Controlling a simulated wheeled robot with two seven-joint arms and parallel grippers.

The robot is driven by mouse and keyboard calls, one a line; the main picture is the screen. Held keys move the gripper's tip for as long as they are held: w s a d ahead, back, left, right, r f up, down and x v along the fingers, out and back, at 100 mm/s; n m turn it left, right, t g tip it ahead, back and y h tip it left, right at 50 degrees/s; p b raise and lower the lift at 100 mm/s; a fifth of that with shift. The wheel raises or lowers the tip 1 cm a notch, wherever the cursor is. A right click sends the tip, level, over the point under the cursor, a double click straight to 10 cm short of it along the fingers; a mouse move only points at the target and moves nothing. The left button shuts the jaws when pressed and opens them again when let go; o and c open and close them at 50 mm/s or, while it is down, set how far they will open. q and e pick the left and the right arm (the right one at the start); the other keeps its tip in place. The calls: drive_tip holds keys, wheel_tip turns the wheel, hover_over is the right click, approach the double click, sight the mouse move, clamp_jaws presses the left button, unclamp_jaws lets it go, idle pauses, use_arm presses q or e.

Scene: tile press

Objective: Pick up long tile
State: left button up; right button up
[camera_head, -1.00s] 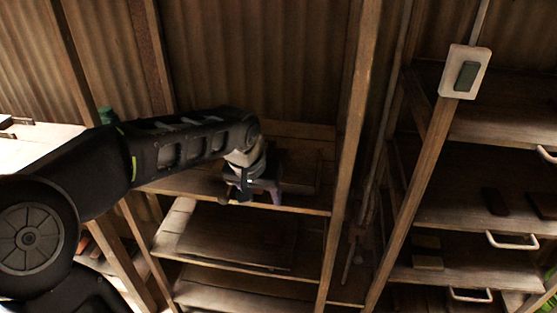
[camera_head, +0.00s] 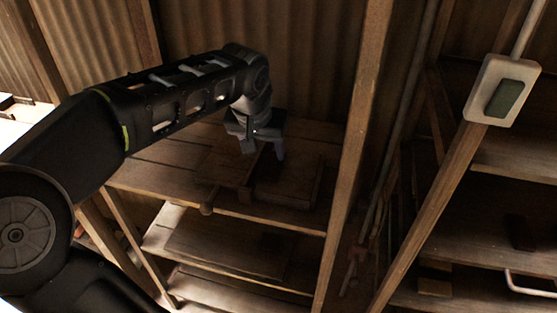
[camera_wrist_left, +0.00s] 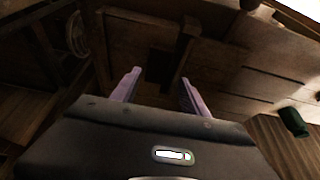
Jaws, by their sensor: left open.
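My left gripper (camera_head: 264,150) is open over the upper wooden shelf, fingers pointing down; in the left wrist view its two pale purple fingers (camera_wrist_left: 160,80) are apart with nothing between them. A dark narrow bar (camera_head: 247,190), possibly the long tile, lies on the shelf below and in front of the fingers. In the left wrist view, a narrow wooden bar (camera_wrist_left: 187,48) shows just beyond the right fingertip, apart from it. Dim light hides which piece is the long tile. My right gripper is not in view.
A flat dark wooden piece (camera_head: 285,187) lies right of the bar. The upper shelf (camera_head: 150,175) is clear at left. A wooden post (camera_head: 353,140) stands right of the gripper. A white switch box (camera_head: 503,90) is at upper right. A green object (camera_wrist_left: 293,122) shows in the wrist view.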

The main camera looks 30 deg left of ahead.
sight(271, 169)
use_arm(q)
drive_tip(key=shift+x, duration=1.25)
drive_tip(key=shift+f, duration=0.1)
drive_tip(key=x, duration=0.5)
drive_tip(key=shift+d+f+p, duration=0.15)
drive_tip(key=shift+p, duration=0.15)
drive_tip(key=shift+s, duration=0.1)
drive_tip(key=shift+c, duration=0.2)
clamp_jaws()
